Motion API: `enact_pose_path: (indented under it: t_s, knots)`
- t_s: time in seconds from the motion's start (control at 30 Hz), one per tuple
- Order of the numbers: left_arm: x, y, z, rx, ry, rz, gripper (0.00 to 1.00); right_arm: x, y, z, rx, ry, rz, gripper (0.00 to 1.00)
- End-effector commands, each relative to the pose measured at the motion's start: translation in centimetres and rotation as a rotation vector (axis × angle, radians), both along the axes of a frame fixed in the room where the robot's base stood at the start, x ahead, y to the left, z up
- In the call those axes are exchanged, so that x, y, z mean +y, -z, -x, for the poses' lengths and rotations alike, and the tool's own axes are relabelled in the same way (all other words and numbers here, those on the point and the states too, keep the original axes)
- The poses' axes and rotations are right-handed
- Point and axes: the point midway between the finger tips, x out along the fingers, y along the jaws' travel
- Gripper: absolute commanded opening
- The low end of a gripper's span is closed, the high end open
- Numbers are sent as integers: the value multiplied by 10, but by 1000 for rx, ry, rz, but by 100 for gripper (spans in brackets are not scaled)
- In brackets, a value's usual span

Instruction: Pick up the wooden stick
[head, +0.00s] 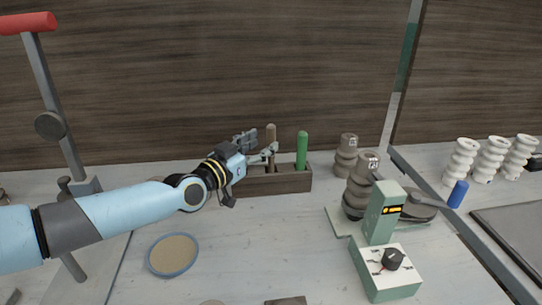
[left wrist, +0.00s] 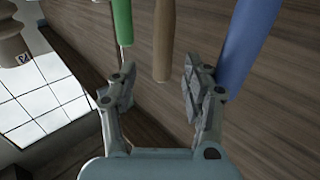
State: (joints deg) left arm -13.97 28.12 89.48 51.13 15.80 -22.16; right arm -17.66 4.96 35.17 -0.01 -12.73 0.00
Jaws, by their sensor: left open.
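The wooden stick (head: 270,133) is a light brown rod. My left gripper (head: 258,146) is open at the stick, with one finger on either side in the left wrist view (left wrist: 160,88). I cannot tell whether either finger touches it. My right gripper is not in view.
A green stick (head: 302,148) stands right of the wooden one in the box. A blue rod (left wrist: 248,40) is close to one finger in the left wrist view. Grey ribbed pieces (head: 361,184) and a green device (head: 382,215) stand to the right. A round dish (head: 172,277) lies in front.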

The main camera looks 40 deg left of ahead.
Motion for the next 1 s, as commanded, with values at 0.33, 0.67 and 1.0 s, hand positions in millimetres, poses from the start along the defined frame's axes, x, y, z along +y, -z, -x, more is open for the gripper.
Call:
enact_pose_path:
  t_s: [0.33, 0.67, 1.0]
  knots:
    - [9, 5, -46, -2, -1, 0, 49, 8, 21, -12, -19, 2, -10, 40]
    - [9, 4, -48, 0, 0, 0, 40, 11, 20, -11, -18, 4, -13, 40]
    - [9, 4, -48, -1, 0, 0, 0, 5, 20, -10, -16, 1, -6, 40]
